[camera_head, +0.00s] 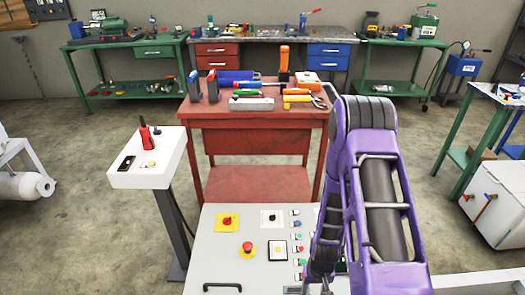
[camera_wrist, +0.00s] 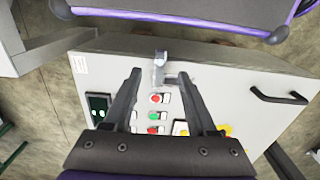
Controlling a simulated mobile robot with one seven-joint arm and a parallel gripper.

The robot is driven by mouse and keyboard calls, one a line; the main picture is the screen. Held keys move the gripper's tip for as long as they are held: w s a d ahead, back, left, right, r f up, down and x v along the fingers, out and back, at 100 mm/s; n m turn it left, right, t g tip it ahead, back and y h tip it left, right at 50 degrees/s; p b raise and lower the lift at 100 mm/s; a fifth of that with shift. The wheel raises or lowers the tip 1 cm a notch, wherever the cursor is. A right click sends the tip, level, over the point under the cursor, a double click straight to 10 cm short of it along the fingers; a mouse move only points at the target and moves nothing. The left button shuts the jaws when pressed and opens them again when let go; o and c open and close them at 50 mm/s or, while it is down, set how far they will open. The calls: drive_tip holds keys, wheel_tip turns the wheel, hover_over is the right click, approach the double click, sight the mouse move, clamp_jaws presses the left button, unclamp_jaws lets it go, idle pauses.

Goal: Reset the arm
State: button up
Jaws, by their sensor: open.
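My arm, purple and dark grey, reaches down over the control cabinet (camera_head: 226,273) at the front in the head view. In the wrist view my gripper (camera_wrist: 160,78) points at the cabinet, its two dark fingers apart with nothing gripped. The cabinet's white front also fills much of the wrist view (camera_wrist: 228,82). Between the fingers show red and green push buttons (camera_wrist: 154,115) and a small grey metal piece (camera_wrist: 161,60). I cannot tell whether the fingers touch the cabinet. In the head view the fingertips are hidden or too small to tell.
A red workbench (camera_head: 258,142) with several tools stands behind the cabinet. A white pedestal (camera_head: 148,165) holding a red device stands at left. Green benches (camera_head: 124,84) line the back wall. A table (camera_head: 462,135) stands at right. Bare concrete floor lies between them.

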wheel_tip(320, 180, down, 8)
drive_tip(key=shift+r+b, duration=0.15)
drive_tip(key=shift+b, duration=0.5)
